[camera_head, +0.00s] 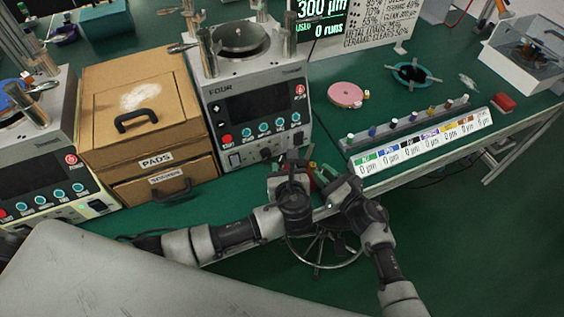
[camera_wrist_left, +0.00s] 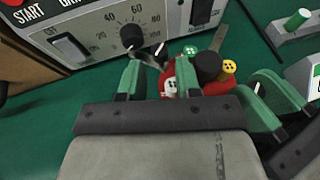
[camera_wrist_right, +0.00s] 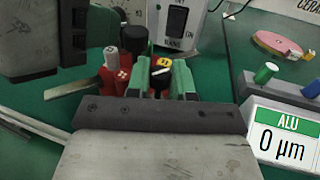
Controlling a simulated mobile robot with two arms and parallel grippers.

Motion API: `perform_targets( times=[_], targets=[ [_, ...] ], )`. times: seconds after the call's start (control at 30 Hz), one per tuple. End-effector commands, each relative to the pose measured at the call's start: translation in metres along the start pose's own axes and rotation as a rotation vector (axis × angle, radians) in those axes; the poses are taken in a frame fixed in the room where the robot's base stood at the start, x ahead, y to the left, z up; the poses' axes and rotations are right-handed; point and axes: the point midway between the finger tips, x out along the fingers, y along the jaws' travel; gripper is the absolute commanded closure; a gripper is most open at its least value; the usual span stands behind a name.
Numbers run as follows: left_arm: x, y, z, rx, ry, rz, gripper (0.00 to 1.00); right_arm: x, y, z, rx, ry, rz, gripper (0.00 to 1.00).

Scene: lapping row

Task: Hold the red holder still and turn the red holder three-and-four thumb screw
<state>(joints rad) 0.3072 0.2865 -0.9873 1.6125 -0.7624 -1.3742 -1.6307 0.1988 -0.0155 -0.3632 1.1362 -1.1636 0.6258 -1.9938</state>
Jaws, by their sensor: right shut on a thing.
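The red holder (camera_wrist_left: 216,87) is beneath and between my grippers at the table's front edge. It shows red with a black knob (camera_wrist_left: 208,66) and small dotted caps: white, green and yellow (camera_wrist_left: 228,66). It also shows in the right wrist view (camera_wrist_right: 131,66). My left gripper (camera_head: 299,168) has its green fingers apart around one side of the holder, with a gap beside the red; contact is not clear. My right gripper (camera_head: 334,180) is shut on a dark thumb screw with a white mark (camera_wrist_right: 157,77), beside the yellow cap. The head view mostly hides the holder.
The lapping machine (camera_head: 256,90) stands just behind the grippers. A wooden pads box (camera_head: 150,100) is at its left. A labelled rack (camera_head: 425,143) with several coloured pegs lies right. A pink disc (camera_head: 346,95) and a teal ring (camera_head: 412,76) lie farther back on green table.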

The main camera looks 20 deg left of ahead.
Motion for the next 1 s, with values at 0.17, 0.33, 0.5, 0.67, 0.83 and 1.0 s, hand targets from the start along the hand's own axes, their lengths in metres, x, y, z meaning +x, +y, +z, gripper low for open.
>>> perform_targets(
  times=[0.17, 0.33, 0.5, 0.67, 0.83, 1.0],
  targets=[
    [-0.041, -0.001, -0.001, -0.001, 0.003, -0.002, 0.67, 0.000, 0.001, -0.001, 0.001, 0.001, 0.001, 1.00],
    [-0.069, -0.001, -0.001, -0.001, 0.002, -0.001, 0.67, 0.000, 0.001, -0.001, 0.001, 0.001, 0.001, 1.00],
    [-0.081, 0.000, 0.000, -0.001, 0.001, 0.001, 0.67, 0.000, 0.001, -0.001, 0.001, 0.001, 0.001, 1.00],
    [-0.083, 0.000, 0.000, 0.000, 0.000, 0.001, 0.67, 0.000, 0.001, -0.001, 0.001, 0.001, 0.001, 1.00],
    [-0.083, 0.000, 0.000, 0.000, 0.001, 0.001, 0.67, 0.000, 0.001, -0.001, 0.001, 0.001, 0.001, 1.00],
    [-0.083, 0.000, 0.000, 0.000, 0.001, 0.001, 0.67, 0.000, 0.000, -0.001, 0.001, 0.001, 0.001, 0.61]
  ],
)
